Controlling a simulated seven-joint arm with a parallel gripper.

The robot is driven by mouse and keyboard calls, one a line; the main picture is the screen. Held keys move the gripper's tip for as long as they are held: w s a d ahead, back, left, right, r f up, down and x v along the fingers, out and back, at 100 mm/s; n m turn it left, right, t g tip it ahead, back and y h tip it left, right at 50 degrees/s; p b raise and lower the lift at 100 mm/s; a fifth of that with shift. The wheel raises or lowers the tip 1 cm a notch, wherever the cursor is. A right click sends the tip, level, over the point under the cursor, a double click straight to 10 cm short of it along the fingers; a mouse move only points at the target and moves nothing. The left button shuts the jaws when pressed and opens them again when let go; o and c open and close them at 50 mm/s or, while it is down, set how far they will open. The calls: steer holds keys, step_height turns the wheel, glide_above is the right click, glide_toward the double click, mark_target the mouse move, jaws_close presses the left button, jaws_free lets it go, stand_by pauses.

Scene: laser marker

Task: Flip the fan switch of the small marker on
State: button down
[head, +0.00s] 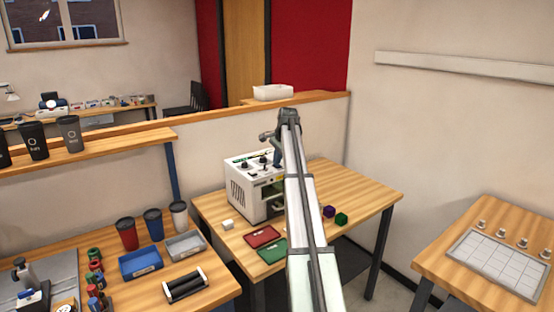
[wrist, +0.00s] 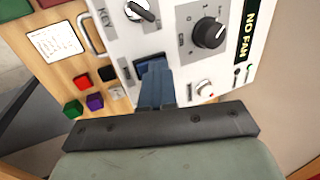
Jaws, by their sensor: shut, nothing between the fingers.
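The small marker (head: 245,190) is a white box on the wooden table in the head view. Its top panel (wrist: 180,22) fills much of the wrist view. The panel has a silver key switch (wrist: 140,10), a black knob (wrist: 209,32), a small light toggle (wrist: 204,88) and a dark display (wrist: 257,30) reading "NO FAN". My gripper (wrist: 155,72) is shut and empty, its blue fingers pointing at a dark blue rocker switch (wrist: 149,64). The fingertips partly cover this rocker; contact and its position cannot be told. In the head view my gripper (head: 277,160) is over the marker's top.
A red tray (head: 262,237) and green tray (head: 271,251) lie in front of the marker. Several small cubes, including a purple one (head: 329,211) and a green one (head: 341,219), lie to its right. A silver handle (wrist: 90,35) sticks out from the marker's side.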

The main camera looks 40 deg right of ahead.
steer(key=shift+s+f, duration=0.55)
steer(key=shift+s, duration=0.4)
steer(key=w+v, duration=0.1)
steer(key=v, duration=1.3)
steer(key=shift+w+r, duration=0.3)
steer(key=shift+r, duration=0.3)
steer(key=shift+w+a+r, duration=0.1)
steer(key=shift+w, duration=0.15)
